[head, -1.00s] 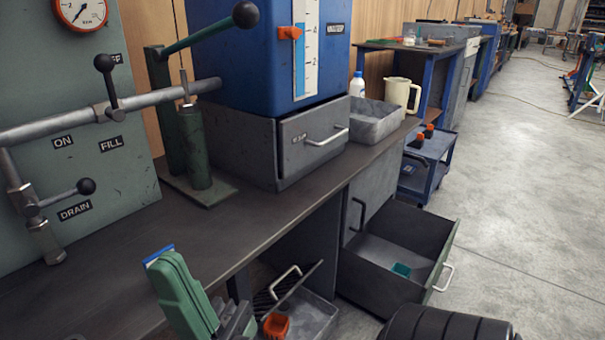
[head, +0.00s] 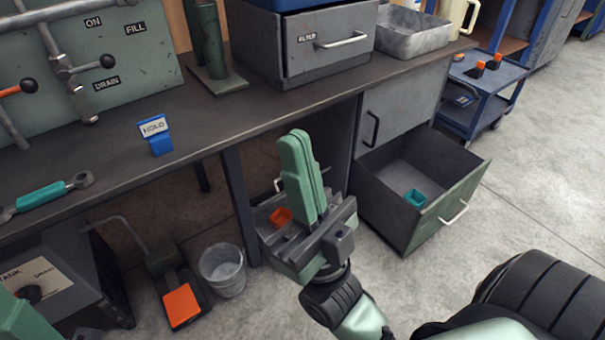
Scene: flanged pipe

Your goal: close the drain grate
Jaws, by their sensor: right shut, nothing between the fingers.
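The drain grate shows only in part under the bench, behind my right gripper. Its pale handle (head: 279,184) shows left of the green fingers. The low grey tray it belongs to holds an orange cup (head: 281,216). Most of the grate is hidden, so its tilt cannot be read now. My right gripper (head: 298,138) is shut and empty, its fingers pointing up in front of the grate. Whether it touches the grate cannot be told. A green piece at the lower left corner seems to be part of my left gripper (head: 14,318); its fingers cannot be made out.
An open drawer (head: 462,180) with a teal cup (head: 415,198) stands right of the grate. A bench leg (head: 240,205) and a bucket (head: 222,270) are on its left, with an orange pedal (head: 182,305) farther left. The bench top (head: 210,130) overhangs.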

